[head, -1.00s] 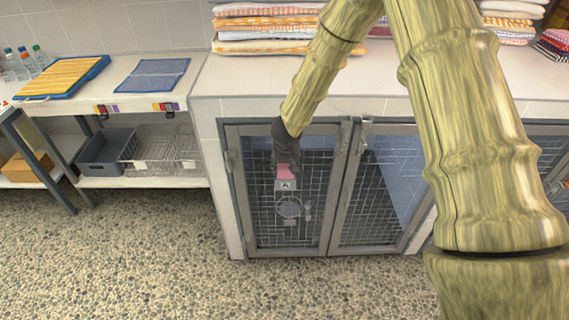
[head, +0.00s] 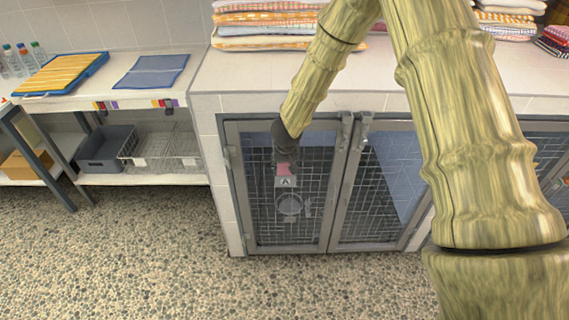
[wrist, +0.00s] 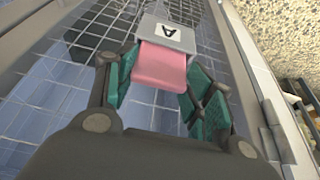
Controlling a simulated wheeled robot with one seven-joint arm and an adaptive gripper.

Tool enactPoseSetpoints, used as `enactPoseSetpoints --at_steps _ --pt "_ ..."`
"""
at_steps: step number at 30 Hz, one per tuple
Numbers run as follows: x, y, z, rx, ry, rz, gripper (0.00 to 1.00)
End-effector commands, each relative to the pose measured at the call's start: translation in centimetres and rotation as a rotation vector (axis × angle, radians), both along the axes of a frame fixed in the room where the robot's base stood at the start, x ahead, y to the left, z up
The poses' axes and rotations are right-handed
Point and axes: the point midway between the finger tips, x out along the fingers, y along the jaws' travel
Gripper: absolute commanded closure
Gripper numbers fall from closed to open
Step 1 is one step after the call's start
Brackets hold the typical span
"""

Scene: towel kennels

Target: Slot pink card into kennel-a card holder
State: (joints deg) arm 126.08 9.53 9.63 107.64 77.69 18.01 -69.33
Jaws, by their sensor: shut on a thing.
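The pink card (head: 284,169) is held in my gripper (head: 286,158) in front of the left kennel door. The light grey kennel-a card holder (head: 286,182), marked "A", is on that door's wire mesh, right below the card. In the wrist view, the pink card (wrist: 160,66) lies between the teal fingers of my gripper (wrist: 163,78). Its far edge meets the card holder (wrist: 167,33) and appears to be at or in its mouth. How deep it sits cannot be told.
A round fitting (head: 290,206) is on the mesh below the holder. A second mesh door (head: 378,190) stands to the right. Folded towels (head: 265,25) are stacked on the counter above. A side table with a blue tray (head: 62,74) is at left. The pebbled floor in front is clear.

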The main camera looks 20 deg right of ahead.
Motion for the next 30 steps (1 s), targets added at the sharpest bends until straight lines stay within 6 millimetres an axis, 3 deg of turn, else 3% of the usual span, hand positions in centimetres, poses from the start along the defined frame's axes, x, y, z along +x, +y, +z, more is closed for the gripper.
enactPoseSetpoints --at_steps 20,21,24,30 --pt "0.0 0.0 -0.67 0.0 0.0 -0.001 0.67" --pt "0.0 0.0 -0.67 0.0 0.0 -0.001 0.4" --pt "0.0 0.0 -0.66 0.0 0.0 -0.001 0.22" --pt "0.0 0.0 -0.66 0.0 0.0 -0.001 0.22"
